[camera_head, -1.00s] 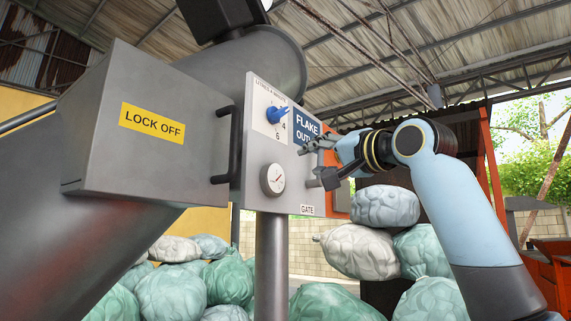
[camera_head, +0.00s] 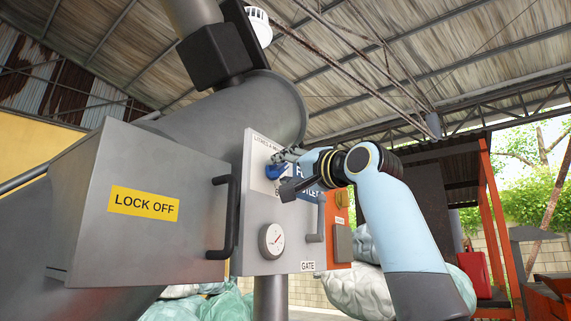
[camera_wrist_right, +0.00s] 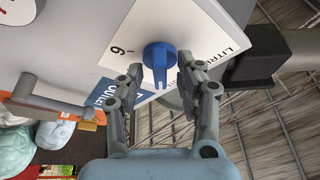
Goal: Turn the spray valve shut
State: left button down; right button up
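The spray valve is a blue knob (camera_head: 273,172) on a white dial plate marked in litres, on the grey panel. In the head view my right gripper partly hides it. In the right wrist view the whole knob (camera_wrist_right: 160,56) shows, its narrow grip pointing down the picture towards my palm, with a 6 to its left. My right gripper (camera_head: 281,176) is open in front of the panel. In the right wrist view its fingertips (camera_wrist_right: 158,72) stand on either side of the knob, with gaps showing; I cannot tell the depth left. My left gripper is not in view.
A pressure gauge (camera_head: 272,241) and a grey gate handle (camera_head: 315,222) sit lower on the panel. A black handle (camera_head: 225,217) stands out from the LOCK OFF box (camera_head: 150,225) at left. An orange box (camera_head: 338,215) is behind my right arm. Bags lie below.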

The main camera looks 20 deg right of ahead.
jog(key=shift+c, duration=0.3)
grip_shut()
jog(key=shift+f, duration=0.1)
jog(key=shift+w+d+f+n+g+y+b, duration=0.1)
jog(key=shift+n+g+y+b, duration=0.25)
jog(key=shift+n+y+b, duration=1.5)
jog(key=shift+w+d+n+g+y+b, duration=0.1)
jog(key=shift+n+g+y+b, duration=0.25)
jog(key=shift+n+b, duration=1.75)
jog(key=shift+w+f+n+g+y+b, duration=0.2)
jog(key=shift+n+y+b, duration=0.8)
jog(key=shift+n, duration=2.05)
jog(key=shift+s+r, duration=0.15)
jog(key=shift+r, duration=0.05)
jog(key=shift+o, duration=0.3)
grip_release()
